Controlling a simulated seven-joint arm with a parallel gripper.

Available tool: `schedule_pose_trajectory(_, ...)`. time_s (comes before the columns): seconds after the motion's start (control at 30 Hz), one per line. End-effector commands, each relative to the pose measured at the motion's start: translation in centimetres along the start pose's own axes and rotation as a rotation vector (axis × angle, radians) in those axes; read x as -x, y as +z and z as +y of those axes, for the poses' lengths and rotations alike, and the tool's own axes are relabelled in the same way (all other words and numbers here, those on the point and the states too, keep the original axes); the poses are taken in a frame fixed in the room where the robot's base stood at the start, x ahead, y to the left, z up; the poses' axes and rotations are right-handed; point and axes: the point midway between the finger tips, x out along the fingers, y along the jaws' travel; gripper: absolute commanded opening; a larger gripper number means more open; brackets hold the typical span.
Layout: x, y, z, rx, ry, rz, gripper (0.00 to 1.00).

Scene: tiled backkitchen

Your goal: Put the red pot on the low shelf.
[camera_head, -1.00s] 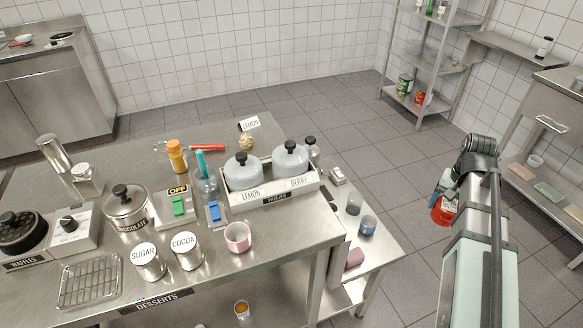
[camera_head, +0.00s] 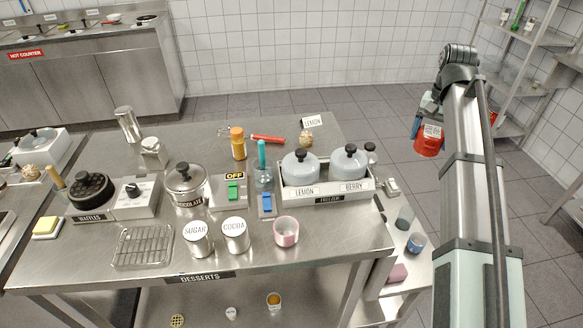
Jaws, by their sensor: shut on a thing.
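The red pot (camera_head: 428,141) has a pale label on its side. It hangs in the air to the right of the desserts table, over the tiled floor. My gripper (camera_head: 424,120) is shut on it, partly hidden behind my arm. A wire-and-metal shelf rack (camera_head: 527,40) stands at the far right wall, with several levels; my arm hides part of its lower end. Which shelf is the low one I cannot tell for certain.
The steel desserts table (camera_head: 100,262) fills the middle, crowded with labelled canisters and a topping tray (camera_head: 328,197). A lower side shelf with cups (camera_head: 416,243) adjoins its right. The hot counter (camera_head: 90,70) stands back left. Floor between table and rack is clear.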

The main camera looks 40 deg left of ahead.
Motion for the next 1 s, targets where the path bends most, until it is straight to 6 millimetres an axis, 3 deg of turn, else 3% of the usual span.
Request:
schedule_pose_trajectory(0.03,0.4,0.1,-2.2,0.027,0.000,0.000,0.28)
schedule_pose_trajectory(0.47,2.6,3.7,-17.4,0.214,-0.001,0.001,0.28)
schedule_pose_trajectory(0.77,4.3,8.4,-27.9,0.348,-0.001,0.001,0.28)
schedule_pose_trajectory(1.0,5.6,13.2,-35.6,0.451,-0.001,0.000,0.28)
